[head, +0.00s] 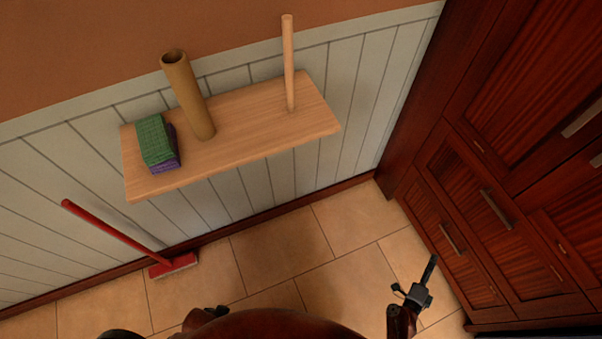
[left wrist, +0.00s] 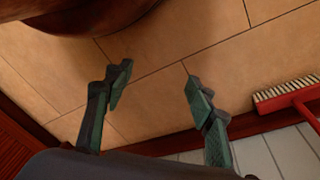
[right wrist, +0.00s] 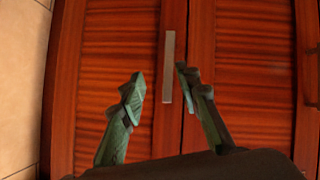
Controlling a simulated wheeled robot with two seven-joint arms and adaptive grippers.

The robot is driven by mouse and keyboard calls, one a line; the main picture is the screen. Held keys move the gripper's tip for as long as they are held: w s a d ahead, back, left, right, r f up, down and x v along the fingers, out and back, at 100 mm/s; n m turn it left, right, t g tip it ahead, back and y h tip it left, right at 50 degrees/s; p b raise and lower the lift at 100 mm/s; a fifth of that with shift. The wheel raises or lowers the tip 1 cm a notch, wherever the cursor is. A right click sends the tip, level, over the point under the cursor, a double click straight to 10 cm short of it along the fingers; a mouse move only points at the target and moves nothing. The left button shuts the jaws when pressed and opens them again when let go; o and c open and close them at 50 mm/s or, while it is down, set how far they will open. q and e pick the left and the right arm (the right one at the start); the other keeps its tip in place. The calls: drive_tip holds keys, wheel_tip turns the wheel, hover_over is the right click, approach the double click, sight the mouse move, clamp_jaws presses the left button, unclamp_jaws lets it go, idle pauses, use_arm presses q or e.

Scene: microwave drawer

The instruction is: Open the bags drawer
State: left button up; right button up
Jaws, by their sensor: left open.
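Dark red wooden drawers stand at the right of the head view. A lower front (head: 440,262) has a metal bar handle (head: 450,238), and the front beside it (head: 490,235) has another handle (head: 496,210). Any writing on the small labels is too small to read, so I cannot tell which drawer is for bags. All visible fronts look shut. My right gripper (head: 416,282) is open before the lower drawers. In the right wrist view, a bar handle (right wrist: 169,67) shows between its spread fingers (right wrist: 160,78); contact cannot be told. My left gripper (left wrist: 158,80) is open and empty above the floor.
A wall shelf (head: 245,135) holds a cardboard tube (head: 188,98), a wooden rod (head: 289,65) and green and purple sponges (head: 157,142). A red broom (head: 115,232) leans at the wall; its head (left wrist: 288,94) shows in the left wrist view.

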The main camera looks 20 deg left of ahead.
sight(450, 241)
drive_tip(key=w+d+m+h+b, duration=0.1)
drive_tip(key=w, duration=0.2)
drive_tip(key=w+d+m+h+b, duration=0.1)
drive_tip(key=w+d+m+b, duration=0.1)
drive_tip(key=w, duration=0.1)
drive_tip(key=w+d+m+b, duration=0.1)
drive_tip(key=w+d+b, duration=0.1)
drive_tip(key=w, duration=0.1)
drive_tip(key=shift+w+d+r+m+h, duration=0.1)
drive_tip(key=shift+m+h, duration=0.3)
use_arm(q)
drive_tip(key=shift+t+h, duration=0.6)
drive_tip(key=shift+t, duration=0.3)
drive_tip(key=shift+w+d+f+b, duration=0.1)
drive_tip(key=shift+w+d+f, duration=0.1)
drive_tip(key=shift+w+d, duration=0.45)
drive_tip(key=shift+w+d+f+b, duration=0.1)
drive_tip(key=shift+w+d+f, duration=0.15)
drive_tip(key=shift+w+d, duration=0.4)
drive_tip(key=shift+w+d+f+b, duration=0.1)
drive_tip(key=shift+w+d+f, duration=0.2)
drive_tip(key=shift+w, duration=0.55)
use_arm(e)
drive_tip(key=shift+w+d+r, duration=0.1)
drive_tip(key=shift+w+d, duration=0.1)
drive_tip(key=shift+w, duration=0.25)
use_arm(q)
drive_tip(key=shift+r, duration=0.1)
use_arm(e)
clamp_jaws()
